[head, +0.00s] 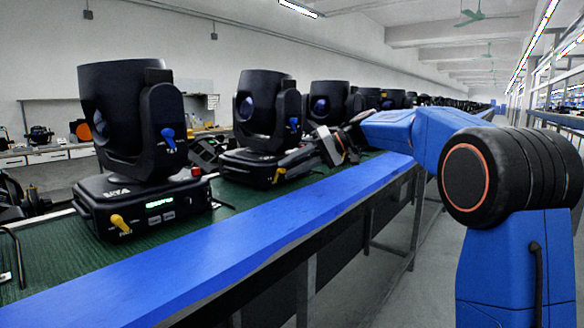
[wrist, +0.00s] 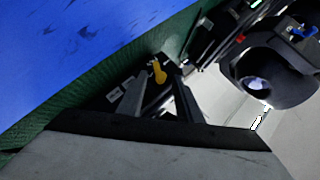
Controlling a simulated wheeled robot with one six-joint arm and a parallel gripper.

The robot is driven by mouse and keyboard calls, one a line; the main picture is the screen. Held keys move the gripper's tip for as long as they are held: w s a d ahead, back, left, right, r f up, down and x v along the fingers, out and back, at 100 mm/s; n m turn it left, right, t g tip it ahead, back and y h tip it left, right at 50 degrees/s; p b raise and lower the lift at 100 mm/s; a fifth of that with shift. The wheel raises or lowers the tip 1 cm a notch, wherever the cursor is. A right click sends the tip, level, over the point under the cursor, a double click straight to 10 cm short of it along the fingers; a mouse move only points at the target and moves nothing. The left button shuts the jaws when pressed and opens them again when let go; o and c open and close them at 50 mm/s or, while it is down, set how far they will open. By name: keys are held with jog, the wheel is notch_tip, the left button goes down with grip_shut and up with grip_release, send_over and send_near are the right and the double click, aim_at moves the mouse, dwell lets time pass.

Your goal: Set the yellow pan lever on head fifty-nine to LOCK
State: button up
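Black moving-head lights stand in a row on the bench; I cannot read which is head fifty-nine. In the head view, the nearest light (head: 125,110) has a yellow lever (head: 120,224) on its base, and the second light (head: 265,105) has a small yellow lever (head: 278,175). My gripper (head: 322,145) is beside the second light's base, at its right. In the wrist view, a yellow lever (wrist: 158,72) on a dark base shows just beyond my gripper's fingertips (wrist: 161,84). The fingers are apart with nothing held. Lever markings are too small to read.
The lights stand on a green mat (head: 60,262) with a blue front rail (head: 210,270). Blue levers (head: 168,138) sit on the yokes. More lights continue behind my gripper. The aisle right of the bench is clear.

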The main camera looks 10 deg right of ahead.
jog(key=shift+d, duration=0.15)
jog(key=v, duration=1.7)
jog(key=shift+d, duration=0.1)
